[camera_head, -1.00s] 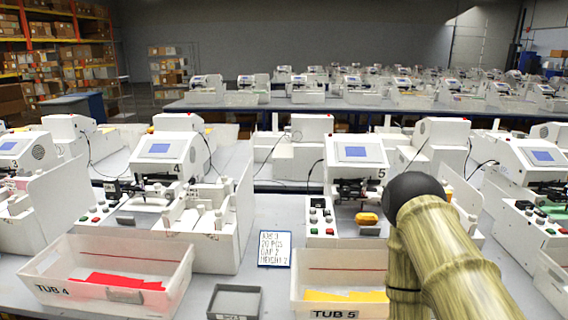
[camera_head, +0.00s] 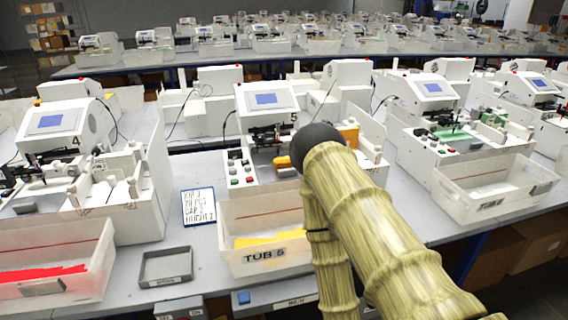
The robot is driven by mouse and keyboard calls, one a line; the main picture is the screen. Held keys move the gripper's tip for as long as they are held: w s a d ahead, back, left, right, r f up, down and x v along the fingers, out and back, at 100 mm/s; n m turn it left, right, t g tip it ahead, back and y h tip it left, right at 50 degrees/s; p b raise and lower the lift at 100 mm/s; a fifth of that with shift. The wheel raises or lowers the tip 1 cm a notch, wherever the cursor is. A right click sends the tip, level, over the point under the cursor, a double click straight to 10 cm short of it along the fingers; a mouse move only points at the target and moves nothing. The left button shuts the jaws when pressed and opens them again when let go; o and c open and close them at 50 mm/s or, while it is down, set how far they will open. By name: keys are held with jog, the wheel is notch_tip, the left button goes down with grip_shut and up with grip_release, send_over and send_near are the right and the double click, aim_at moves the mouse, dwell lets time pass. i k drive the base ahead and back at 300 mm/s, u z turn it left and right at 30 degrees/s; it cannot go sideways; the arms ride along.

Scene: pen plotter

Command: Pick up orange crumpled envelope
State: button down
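A small orange lump (camera_head: 283,162) lies on the front of plotter 5 (camera_head: 262,115), just left of my arm's dark round joint. It may be the orange crumpled envelope, but it is too small to tell. Tub 5 (camera_head: 232,214) stands in front of that plotter with yellow-orange flat sheets (camera_head: 262,241) inside. A further orange-yellow patch (camera_head: 348,134) shows on the right side of plotter 5, partly behind my arm. My bamboo-textured arm covers the right part of tub 5. My gripper is not in view.
Tub 4 (camera_head: 60,238) with red sheets stands at the left. A small grey tray (camera_head: 166,266) and a written sign (camera_head: 198,206) lie between the tubs. Plotters line the table to both sides. Open floor (camera_head: 535,285) and cardboard boxes (camera_head: 530,240) show at lower right.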

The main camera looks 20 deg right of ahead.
aim_at(279, 162)
jog(key=u, duration=2.3)
jog(key=k, duration=1.45)
jog(key=z, duration=1.8)
jog(key=i, duration=0.5)
jog(key=z, duration=0.1)
